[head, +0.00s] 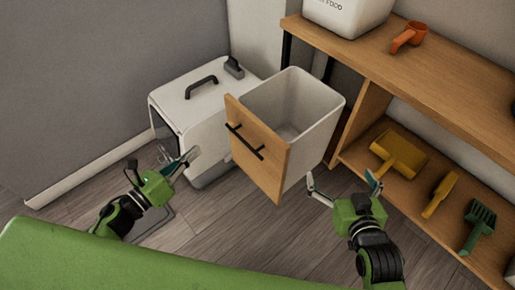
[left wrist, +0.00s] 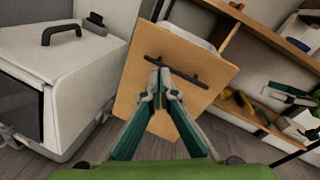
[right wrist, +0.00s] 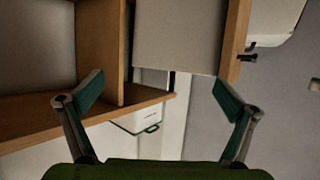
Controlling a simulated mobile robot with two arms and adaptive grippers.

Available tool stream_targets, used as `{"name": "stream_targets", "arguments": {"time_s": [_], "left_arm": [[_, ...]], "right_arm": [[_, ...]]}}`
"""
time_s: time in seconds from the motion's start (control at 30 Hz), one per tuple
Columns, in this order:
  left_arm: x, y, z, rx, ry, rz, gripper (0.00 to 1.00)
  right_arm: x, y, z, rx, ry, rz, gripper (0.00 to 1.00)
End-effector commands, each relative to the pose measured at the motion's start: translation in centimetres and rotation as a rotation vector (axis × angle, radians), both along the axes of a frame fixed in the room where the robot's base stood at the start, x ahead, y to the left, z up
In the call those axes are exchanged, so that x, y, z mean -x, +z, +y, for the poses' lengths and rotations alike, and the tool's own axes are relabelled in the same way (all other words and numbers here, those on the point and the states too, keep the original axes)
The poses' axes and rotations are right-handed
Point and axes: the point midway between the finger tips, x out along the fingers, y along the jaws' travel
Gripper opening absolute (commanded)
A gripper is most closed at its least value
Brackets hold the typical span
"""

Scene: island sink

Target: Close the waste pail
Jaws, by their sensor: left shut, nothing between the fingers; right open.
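The waste pail (head: 322,112) is a white bin with a wooden front panel (head: 262,160) and a black bar handle (head: 245,141). It stands pulled out from the wooden shelf unit, its top open and its inside empty. My left gripper (head: 190,157) is shut and empty, to the left of the panel. In the left wrist view its tips overlap the handle (left wrist: 172,68); I cannot tell that they touch. My right gripper (head: 342,184) is open and empty, below and right of the pail. The right wrist view shows the pail's white side (right wrist: 180,38) between its fingers.
A white pet carrier (head: 185,105) with a black handle stands left of the pail.

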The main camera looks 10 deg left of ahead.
Motion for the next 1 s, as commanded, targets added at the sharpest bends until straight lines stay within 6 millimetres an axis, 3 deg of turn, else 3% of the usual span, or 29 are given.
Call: {"name": "stream_targets", "arguments": {"time_s": [0.03, 0.2, 0.47, 1.0], "left_arm": [[0.3, -0.9, -0.8, -0.076, -0.046, -0.064, 0.00], [1.3, 0.5, -3.1, -0.280, -0.158, -0.233, 0.00], [1.4, 1.5, -4.5, -0.369, -0.205, -0.310, 0.00], [-6.3, 1.7, -10.4, -0.365, -0.203, -0.308, 0.00]], "right_arm": [[0.0, -0.2, 0.0, -0.009, 0.000, -0.040, 1.00], [0.6, 3.4, 0.0, -0.030, 0.002, -0.132, 1.00], [0.9, 5.4, 0.0, -0.040, 0.003, -0.172, 1.00], [1.3, 4.3, -0.3, -0.027, -0.001, -0.118, 1.00]]}}
